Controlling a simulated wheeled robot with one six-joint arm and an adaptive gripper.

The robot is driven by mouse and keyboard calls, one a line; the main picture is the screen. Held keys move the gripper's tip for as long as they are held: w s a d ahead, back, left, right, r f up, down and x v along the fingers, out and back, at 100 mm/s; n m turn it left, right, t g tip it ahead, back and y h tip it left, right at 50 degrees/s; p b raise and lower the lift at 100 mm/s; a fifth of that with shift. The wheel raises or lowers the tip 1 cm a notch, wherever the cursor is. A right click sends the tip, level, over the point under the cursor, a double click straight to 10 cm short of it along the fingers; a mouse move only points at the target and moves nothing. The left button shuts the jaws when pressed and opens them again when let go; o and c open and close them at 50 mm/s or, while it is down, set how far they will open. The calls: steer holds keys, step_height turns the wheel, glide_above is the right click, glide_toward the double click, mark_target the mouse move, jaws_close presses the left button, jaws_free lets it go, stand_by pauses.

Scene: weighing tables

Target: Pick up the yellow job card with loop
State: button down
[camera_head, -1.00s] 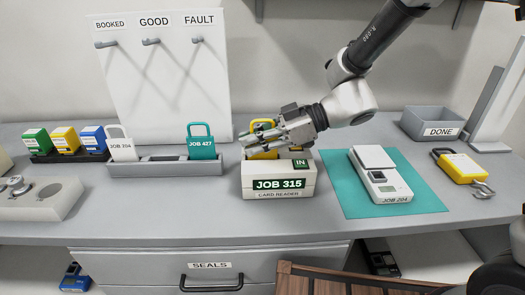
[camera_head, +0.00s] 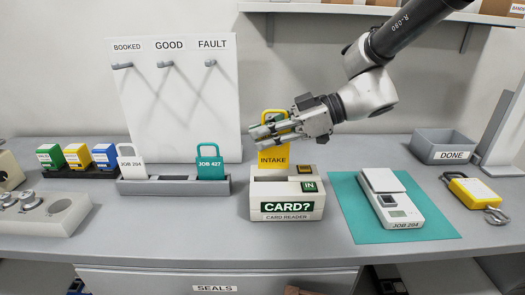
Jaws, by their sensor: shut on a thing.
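The yellow job card with loop (camera_head: 273,159) hangs upright in my gripper (camera_head: 262,133), and its face reads INTAKE. My gripper is shut on it near the loop, and the fingers hide part of its upper end. The card is at the back left of the white card reader (camera_head: 287,200), whose display reads "CARD?". I cannot tell whether the card's lower edge is clear of the reader's slot.
A grey rack (camera_head: 175,187) left of the reader holds a white JOB 204 card (camera_head: 131,162) and a teal JOB 427 card (camera_head: 209,163). A scale (camera_head: 391,200) stands on a teal mat (camera_head: 440,225) to the right. A DONE tray (camera_head: 444,145) is behind it.

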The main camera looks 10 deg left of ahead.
steer(key=w+d, duration=0.4)
steer(key=d, duration=1.3)
steer(key=shift+f, duration=0.2)
steer(key=shift+w+d, duration=0.1)
